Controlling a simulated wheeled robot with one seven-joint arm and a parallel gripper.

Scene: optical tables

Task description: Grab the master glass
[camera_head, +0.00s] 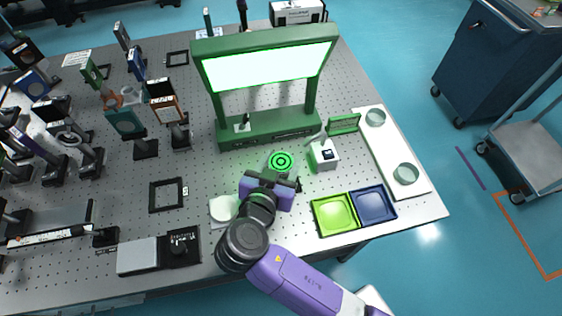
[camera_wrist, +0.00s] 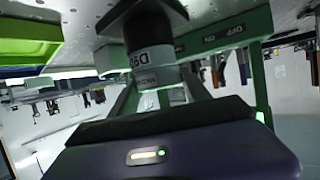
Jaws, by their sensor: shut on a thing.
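The round disc with bright green rings (camera_head: 281,161), which I take to be the master glass, shows in the head view just beyond my gripper (camera_head: 284,174). My purple gripper reaches it from the front, low over the table, with its jaws shut on it. In the wrist view a black and white cylindrical piece with a printed label (camera_wrist: 152,57) stands straight ahead, close to the fingers (camera_wrist: 160,95). The exact contact is hard to make out, and the ringed face does not show there.
A green lamp frame (camera_head: 268,133) with a lit panel stands behind. A small white device (camera_head: 324,155) is close on the right. A white tray (camera_head: 392,150) with two clear discs lies farther right. Green (camera_head: 334,214) and blue (camera_head: 373,204) bins sit front right.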

